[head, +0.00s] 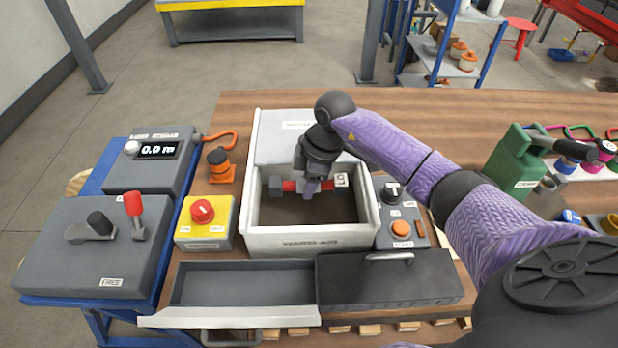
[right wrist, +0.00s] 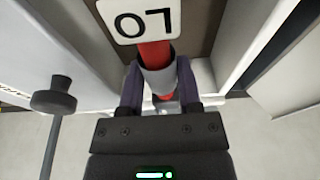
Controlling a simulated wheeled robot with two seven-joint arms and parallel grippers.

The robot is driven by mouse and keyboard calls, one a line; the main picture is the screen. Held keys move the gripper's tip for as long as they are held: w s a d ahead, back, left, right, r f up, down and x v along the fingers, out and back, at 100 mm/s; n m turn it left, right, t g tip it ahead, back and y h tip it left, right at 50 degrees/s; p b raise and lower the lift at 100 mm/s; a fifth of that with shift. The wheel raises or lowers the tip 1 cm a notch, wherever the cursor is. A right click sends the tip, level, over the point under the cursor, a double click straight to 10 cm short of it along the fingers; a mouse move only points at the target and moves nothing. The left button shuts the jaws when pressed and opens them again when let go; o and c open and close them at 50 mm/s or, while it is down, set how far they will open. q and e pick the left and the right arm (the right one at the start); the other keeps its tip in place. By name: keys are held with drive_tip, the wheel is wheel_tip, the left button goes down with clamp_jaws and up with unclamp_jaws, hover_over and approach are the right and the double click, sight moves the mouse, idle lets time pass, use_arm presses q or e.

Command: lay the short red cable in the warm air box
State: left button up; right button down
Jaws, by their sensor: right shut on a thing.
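The short red cable (head: 289,186) lies across the inside of the warm air box (head: 305,240), with a grey end piece on its left and a white tag at its right. My right gripper (head: 311,188) reaches down into the box from above and is shut on the cable near its middle. In the right wrist view the cable (right wrist: 153,54) shows a grey sleeve between the fingers (right wrist: 158,88) and a tag with dark characters. Whether the cable touches the box floor I cannot tell. My left gripper is not in view.
The box lid (head: 285,140) stands open behind. A yellow box with a red button (head: 203,211) is to the left, and a control box with an orange button (head: 401,229) to the right. An empty grey tray (head: 243,284) and a dark handled cover (head: 390,280) lie in front.

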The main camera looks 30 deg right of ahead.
drive_tip(key=shift+s+d+b+x, duration=0.1)
drive_tip(key=shift+d+b+x, duration=0.1)
drive_tip(key=shift+b+x, duration=0.45)
drive_tip(key=shift+s+d+b+x, duration=0.15)
drive_tip(key=shift+b+x, duration=0.15)
drive_tip(key=shift+x, duration=0.8)
drive_tip(key=shift+s+d+b+x, duration=0.1)
drive_tip(key=shift+d+b+x, duration=0.1)
drive_tip(key=shift+b+x, duration=0.45)
drive_tip(key=shift+c, duration=1)
unclamp_jaws()
drive_tip(key=shift+f, duration=0.35)
drive_tip(key=shift+r+p, duration=0.25)
drive_tip(key=shift+p, duration=0.1)
drive_tip(key=p+v, duration=0.3)
drive_tip(key=v, duration=0.6)
drive_tip(key=shift+r, duration=0.2)
